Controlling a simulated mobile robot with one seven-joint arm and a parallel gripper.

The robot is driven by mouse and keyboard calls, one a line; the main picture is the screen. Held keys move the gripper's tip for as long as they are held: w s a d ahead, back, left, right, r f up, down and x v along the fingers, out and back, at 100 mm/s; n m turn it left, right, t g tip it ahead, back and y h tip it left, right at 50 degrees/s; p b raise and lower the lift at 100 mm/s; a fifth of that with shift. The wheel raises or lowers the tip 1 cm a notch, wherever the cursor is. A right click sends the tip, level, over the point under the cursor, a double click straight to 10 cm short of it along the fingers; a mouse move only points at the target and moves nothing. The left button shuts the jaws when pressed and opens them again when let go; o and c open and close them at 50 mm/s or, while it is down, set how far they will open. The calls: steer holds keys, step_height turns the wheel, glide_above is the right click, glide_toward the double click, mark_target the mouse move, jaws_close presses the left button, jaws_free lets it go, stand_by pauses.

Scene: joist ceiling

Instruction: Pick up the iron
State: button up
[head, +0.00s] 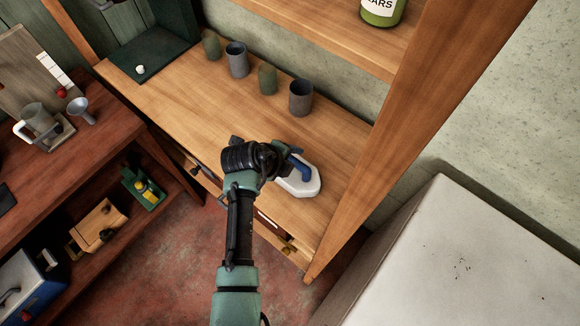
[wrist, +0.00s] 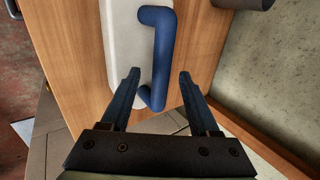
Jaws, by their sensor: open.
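The iron (head: 301,183) lies on the wooden shelf top near its front right corner. It has a white body and a blue handle (head: 300,167). In the wrist view the white body (wrist: 124,45) and the blue handle (wrist: 160,60) stand ahead of my gripper (wrist: 158,80). The two fingers are apart, and the lower end of the handle shows between them, nearer the left finger. I cannot tell whether a finger touches it. In the head view my wrist hides part of the iron's left side and most of the gripper.
Several cups, among them a grey one (head: 301,98), stand along the back of the wooden surface (head: 185,110). A wooden upright (head: 400,130) rises right of the iron. A pale cabinet (head: 470,260) stands at right, a dark red bench (head: 95,150) at left.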

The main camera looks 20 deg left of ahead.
steer(key=shift+c, duration=0.4)
jaws_close()
stand_by(0.9)
steer(key=shift+w+r, duration=0.1)
steer(key=shift+r, duration=0.05)
